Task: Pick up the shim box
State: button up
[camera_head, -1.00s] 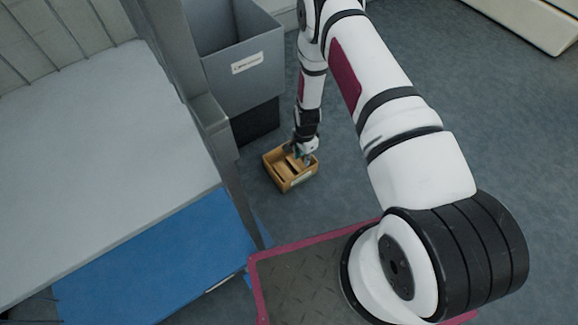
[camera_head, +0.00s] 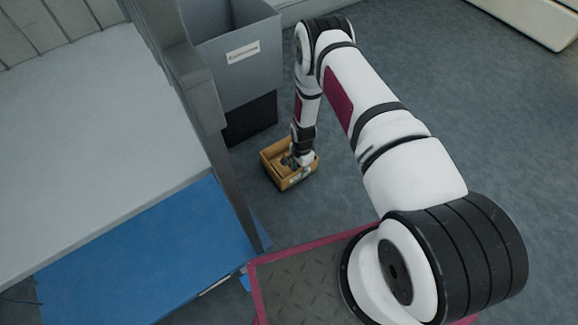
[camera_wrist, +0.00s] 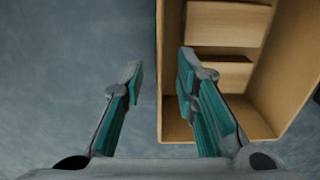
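The shim box is an open-topped tan box (camera_head: 270,168) on the floor, with tan pieces or dividers inside. In the wrist view its near-left wall (camera_wrist: 171,100) runs up the picture between my fingers. My gripper (camera_wrist: 158,70) is open, with one teal-padded finger outside the box on the left and the other over its inside. The wall lies in the gap, nearer the right finger; I cannot tell whether that finger touches it. In the head view my gripper (camera_head: 300,160) is low at the box and partly hides its inside.
A grey bin (camera_head: 232,65) with a white label stands on a dark base behind the box. A grey post (camera_head: 220,165) and a shelf with a blue lower part (camera_head: 150,255) are at left. The floor (camera_head: 400,70) to the right is clear.

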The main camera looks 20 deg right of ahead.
jog(key=shift+f, duration=0.45)
grip_shut()
jog(key=shift+r, duration=0.15)
